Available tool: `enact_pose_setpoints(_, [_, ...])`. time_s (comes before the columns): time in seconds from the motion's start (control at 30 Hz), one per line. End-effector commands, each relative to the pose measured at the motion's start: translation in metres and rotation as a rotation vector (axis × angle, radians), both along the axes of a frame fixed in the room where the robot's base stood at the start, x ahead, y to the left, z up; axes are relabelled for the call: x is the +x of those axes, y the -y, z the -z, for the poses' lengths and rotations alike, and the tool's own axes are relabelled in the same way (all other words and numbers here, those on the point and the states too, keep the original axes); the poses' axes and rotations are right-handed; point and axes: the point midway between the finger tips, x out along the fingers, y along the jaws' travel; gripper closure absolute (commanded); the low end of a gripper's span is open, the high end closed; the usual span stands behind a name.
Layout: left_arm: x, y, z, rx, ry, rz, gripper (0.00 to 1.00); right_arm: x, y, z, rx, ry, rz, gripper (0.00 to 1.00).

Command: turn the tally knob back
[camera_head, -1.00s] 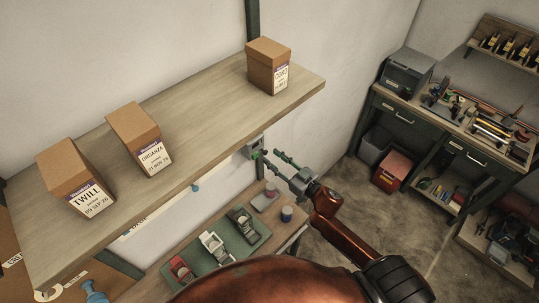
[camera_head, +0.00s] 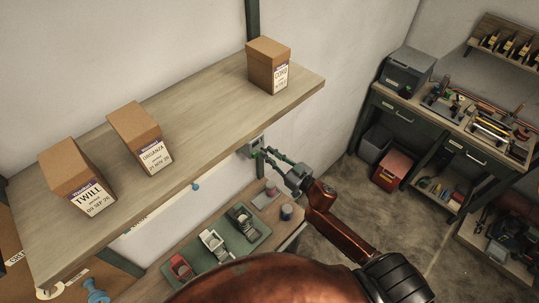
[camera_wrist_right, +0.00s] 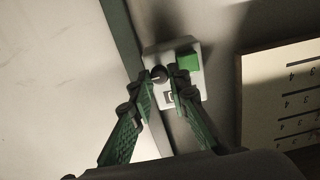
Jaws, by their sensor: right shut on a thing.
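The tally device is a small pale box (camera_head: 253,146) on the wall below the shelf's right part. In the right wrist view it shows as a white plate with a round dark knob (camera_wrist_right: 159,73), a green block (camera_wrist_right: 188,62) to the knob's right and a small window below. My right gripper (camera_head: 261,153) reaches it from the lower right. In the right wrist view its green fingers (camera_wrist_right: 164,80) come up on both sides of the knob and are shut on it. The exact contact is partly hidden by the fingertips. My left gripper is not in view.
A wooden shelf (camera_head: 205,124) with three labelled cartons is above the device. A lower bench holds a green tray (camera_head: 200,268) with small tools. A numbered board (camera_wrist_right: 285,95) stands to the right in the wrist view. A workbench (camera_head: 450,120) stands far right.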

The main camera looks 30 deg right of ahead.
Motion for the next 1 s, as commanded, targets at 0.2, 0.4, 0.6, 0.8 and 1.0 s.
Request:
enact_pose_setpoints(0.2, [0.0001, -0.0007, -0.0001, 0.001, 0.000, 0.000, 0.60, -0.0003, -0.0016, 0.0000, -0.001, 0.000, -0.001, 1.00])
enact_pose_setpoints(0.4, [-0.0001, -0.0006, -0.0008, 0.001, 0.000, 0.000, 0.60, -0.0004, -0.0007, -0.0001, -0.033, 0.012, -0.001, 1.00])
enact_pose_setpoints(0.6, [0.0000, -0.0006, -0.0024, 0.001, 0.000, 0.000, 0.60, -0.0003, -0.0009, -0.0005, -0.130, 0.046, -0.001, 1.00])
enact_pose_setpoints(0.8, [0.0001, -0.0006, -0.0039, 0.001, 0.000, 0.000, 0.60, -0.0006, -0.0014, -0.0004, -0.291, 0.102, -0.001, 1.00])
enact_pose_setpoints(1.0, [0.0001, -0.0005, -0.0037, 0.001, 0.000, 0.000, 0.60, -0.0007, -0.0017, 0.0004, -0.471, 0.165, -0.001, 1.00])
